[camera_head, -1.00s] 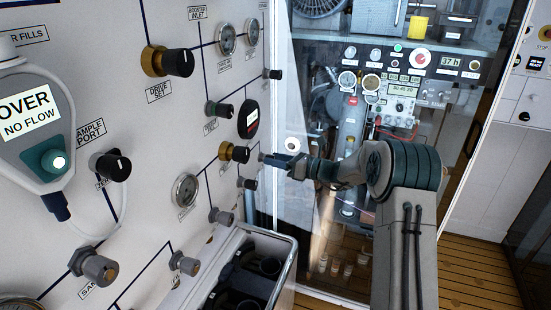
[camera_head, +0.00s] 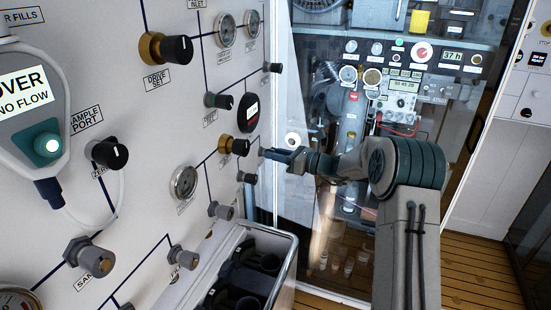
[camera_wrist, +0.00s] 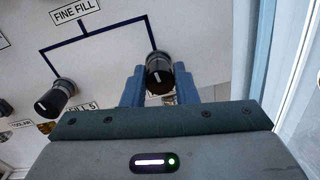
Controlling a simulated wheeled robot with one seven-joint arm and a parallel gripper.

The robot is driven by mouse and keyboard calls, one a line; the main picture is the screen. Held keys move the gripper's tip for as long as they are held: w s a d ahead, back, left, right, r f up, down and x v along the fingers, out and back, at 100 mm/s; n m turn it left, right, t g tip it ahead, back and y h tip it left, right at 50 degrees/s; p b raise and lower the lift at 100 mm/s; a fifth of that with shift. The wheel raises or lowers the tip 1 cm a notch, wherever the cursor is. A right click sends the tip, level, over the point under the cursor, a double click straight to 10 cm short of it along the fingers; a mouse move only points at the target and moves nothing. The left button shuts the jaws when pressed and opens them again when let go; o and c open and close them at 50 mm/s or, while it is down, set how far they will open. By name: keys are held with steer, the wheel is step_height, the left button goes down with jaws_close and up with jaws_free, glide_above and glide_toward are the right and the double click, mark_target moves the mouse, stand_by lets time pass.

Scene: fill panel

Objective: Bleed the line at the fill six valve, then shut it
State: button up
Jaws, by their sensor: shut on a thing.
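In the wrist view, the two blue fingers of my gripper (camera_wrist: 158,88) stand on either side of a black knob (camera_wrist: 158,72) with a white pointer mark and are shut on it. The knob sits at the end of the right branch of a line under the FINE FILL label (camera_wrist: 75,10). Its own label is hidden by my gripper. The left branch ends at another black knob (camera_wrist: 57,98), with a partly covered label reading FILL 5 (camera_wrist: 82,106). In the head view, my gripper (camera_head: 270,154) meets the panel (camera_head: 150,105) near its right edge; the held knob is barely visible there.
A grey analyser reading OVER, NO FLOW (camera_head: 24,90) hangs at the left. A brass-based knob (camera_head: 228,144) and a small dark knob (camera_head: 246,178) are close to my gripper. An open case (camera_head: 286,240) stands below. A glazed cabinet (camera_head: 345,220) is behind my arm.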

steer(key=n+b, duration=1)
steer(key=b, duration=0.1)
steer(key=n+g+b, duration=0.1)
steer(key=n+b, duration=2.1)
steer(key=shift+f+y+b, duration=0.35)
steer(key=shift+y+b, duration=0.05)
steer(key=n+b, duration=0.1)
steer(key=n, duration=0.4)
steer(key=shift+d+n+b, duration=0.1)
steer(key=shift+n+b, duration=0.2)
steer(key=shift+n, duration=0.1)
steer(key=n, duration=0.4)
steer(key=shift+r+n+g+h+b, duration=0.1)
steer(key=shift+n+g+h+b, duration=0.2)
steer(key=shift+n+b, duration=0.1)
steer(key=o, duration=1)
